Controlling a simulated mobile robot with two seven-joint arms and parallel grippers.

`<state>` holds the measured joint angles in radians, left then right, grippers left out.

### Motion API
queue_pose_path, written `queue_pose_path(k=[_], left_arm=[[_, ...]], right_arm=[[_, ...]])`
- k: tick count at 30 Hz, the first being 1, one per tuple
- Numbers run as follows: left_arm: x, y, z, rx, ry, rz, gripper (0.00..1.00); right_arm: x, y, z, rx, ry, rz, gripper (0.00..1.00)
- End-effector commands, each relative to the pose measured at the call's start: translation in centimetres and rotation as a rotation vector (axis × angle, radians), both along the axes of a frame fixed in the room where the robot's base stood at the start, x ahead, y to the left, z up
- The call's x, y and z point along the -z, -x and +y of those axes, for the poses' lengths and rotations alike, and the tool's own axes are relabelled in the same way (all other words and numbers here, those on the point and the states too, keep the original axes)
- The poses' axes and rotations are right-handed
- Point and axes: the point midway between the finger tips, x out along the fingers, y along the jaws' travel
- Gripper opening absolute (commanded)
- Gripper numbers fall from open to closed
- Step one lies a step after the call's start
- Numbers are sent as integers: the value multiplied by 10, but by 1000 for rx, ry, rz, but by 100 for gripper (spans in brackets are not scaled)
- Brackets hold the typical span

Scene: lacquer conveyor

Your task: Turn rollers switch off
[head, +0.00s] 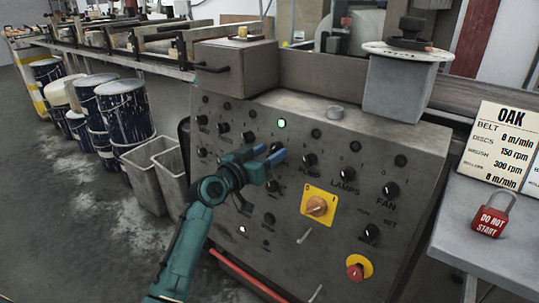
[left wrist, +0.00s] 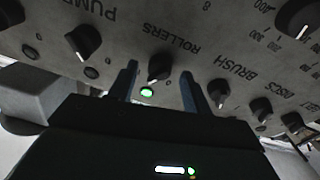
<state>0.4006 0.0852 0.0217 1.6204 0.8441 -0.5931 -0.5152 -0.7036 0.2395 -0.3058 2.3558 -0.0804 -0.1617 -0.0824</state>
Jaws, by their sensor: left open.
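The rollers switch (left wrist: 160,66) is a black knob on the grey control panel, beside the printed word ROLLERS in the left wrist view. A green lamp (left wrist: 147,93) is lit by it; a lit green lamp also shows in the head view (head: 281,123). My left gripper (head: 267,155) is open in front of the panel, its blue fingers pointing at it. In the left wrist view the fingers (left wrist: 160,76) stand on either side of the rollers knob, with gaps visible. In the head view my gripper hides the knob. My right gripper is not in view.
The pump knob (left wrist: 82,42) and brush knob (left wrist: 218,92) flank the rollers knob. A red padlock (head: 492,214) stands on the right table. Paint buckets (head: 124,108) are at left.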

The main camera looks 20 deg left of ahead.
Motion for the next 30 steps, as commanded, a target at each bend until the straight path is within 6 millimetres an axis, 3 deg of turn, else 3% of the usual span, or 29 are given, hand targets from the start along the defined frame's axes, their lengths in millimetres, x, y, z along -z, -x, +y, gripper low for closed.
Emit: queue_pose_path(k=[11, 27, 30], left_arm=[[0, -5, -2, 0, 0, 0, 48], [0, -5, -2, 0, 0, 1, 5], [0, -5, -2, -1, 1, 2, 5]], right_arm=[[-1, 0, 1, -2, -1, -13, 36], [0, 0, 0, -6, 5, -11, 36], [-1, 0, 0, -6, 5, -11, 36]])
